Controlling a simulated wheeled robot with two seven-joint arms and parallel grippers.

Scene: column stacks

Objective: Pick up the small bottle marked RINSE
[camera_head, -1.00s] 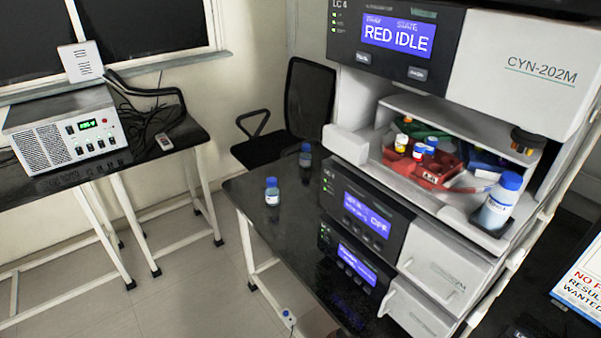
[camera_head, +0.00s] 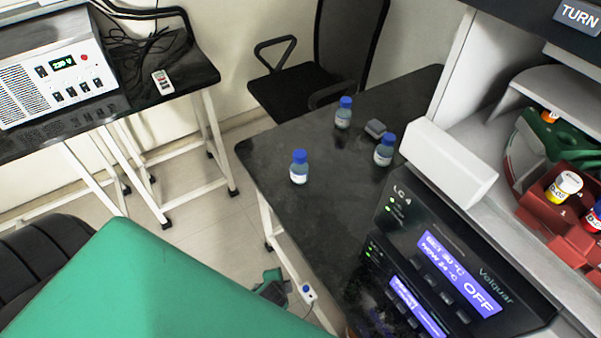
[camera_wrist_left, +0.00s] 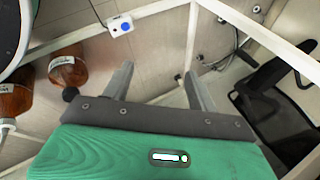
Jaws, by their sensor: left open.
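Three small clear bottles with blue caps stand upright on the black bench. One bottle (camera_head: 299,168) is near the bench's left edge, one (camera_head: 343,113) is farther back, and one (camera_head: 384,150) is at the right beside the instrument. Their labels are too small to read, so I cannot tell which is marked RINSE. My left gripper shows in the left wrist view (camera_wrist_left: 158,71), open, with nothing between its fingers. It points toward the floor and white table frame, away from the bottles. In the head view my green arm fills the lower left. My right gripper is not in view.
A small dark grey object (camera_head: 375,129) lies between the back and right bottles. The instrument stack (camera_head: 440,255) borders the bench (camera_head: 318,215) at right. A chair (camera_head: 315,75) stands behind. Brown bottles (camera_wrist_left: 68,66) show in the wrist view. The bench front is clear.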

